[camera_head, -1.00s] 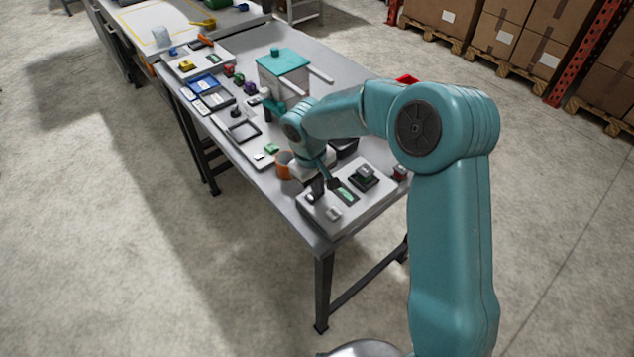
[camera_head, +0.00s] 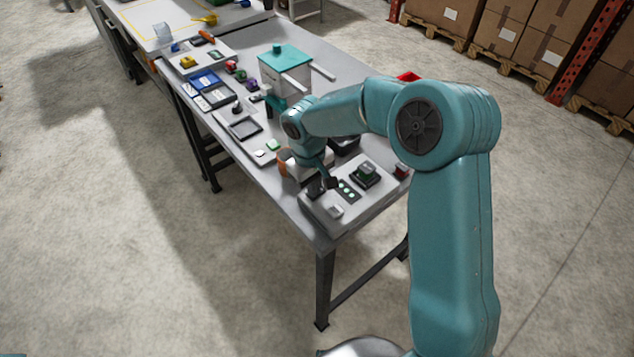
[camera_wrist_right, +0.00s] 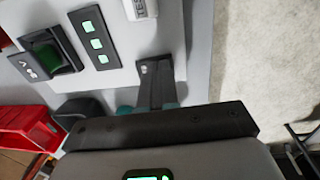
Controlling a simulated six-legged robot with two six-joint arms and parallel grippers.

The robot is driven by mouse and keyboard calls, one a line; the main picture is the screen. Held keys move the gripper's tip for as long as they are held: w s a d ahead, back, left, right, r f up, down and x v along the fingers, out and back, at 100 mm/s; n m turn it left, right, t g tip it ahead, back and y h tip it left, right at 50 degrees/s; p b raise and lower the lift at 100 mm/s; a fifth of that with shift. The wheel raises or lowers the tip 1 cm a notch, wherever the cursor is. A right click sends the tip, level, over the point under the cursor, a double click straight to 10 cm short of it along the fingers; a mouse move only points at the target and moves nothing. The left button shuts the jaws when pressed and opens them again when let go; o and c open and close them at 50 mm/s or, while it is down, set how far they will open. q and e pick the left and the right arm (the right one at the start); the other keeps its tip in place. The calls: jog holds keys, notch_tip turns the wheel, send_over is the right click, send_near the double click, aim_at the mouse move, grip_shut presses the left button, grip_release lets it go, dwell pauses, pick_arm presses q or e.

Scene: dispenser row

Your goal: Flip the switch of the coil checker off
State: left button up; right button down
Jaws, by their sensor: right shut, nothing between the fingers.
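The coil checker appears to be the pale panel (camera_head: 350,217) at the near end of the table; I cannot read a name on it. It has a green rocker in a black frame (camera_head: 365,175), also in the right wrist view (camera_wrist_right: 46,52), and a dark strip (camera_wrist_right: 95,38) with three lit green windows. My right gripper (camera_head: 327,186) is shut and empty, low over the panel's left part. In the right wrist view its fingertips (camera_wrist_right: 155,72) are at a small dark plate with pale marks, mostly hidden behind them. I cannot tell whether they touch. My left gripper is not in view.
A white block (camera_head: 336,211) sits at the panel's near edge. An orange cup (camera_head: 284,163) stands close behind my right wrist. A red bin (camera_wrist_right: 25,130) is to the left in the wrist view. A teal-lidded dispenser (camera_head: 285,60) and several small parts stand farther along the table.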

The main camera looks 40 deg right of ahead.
jog(key=shift+d, duration=0.1)
jog(key=shift+r, duration=0.2)
jog(key=r+p, duration=0.2)
jog(key=r, duration=0.1)
jog(key=r+p, duration=0.1)
jog(key=shift+a+r, duration=0.2)
jog(key=shift+a, duration=0.05)
jog(key=shift+w+a+r+b, duration=0.1)
jog(key=shift+a+r+b, duration=0.1)
jog(key=shift+r+b, duration=0.3)
notch_tip(320, 180, up, 8)
jog(key=a, duration=0.1)
jog(key=shift+s+b, duration=0.2)
jog(key=shift+b, duration=0.15)
jog(key=shift+w, duration=0.1)
jog(key=shift+a, duration=0.1)
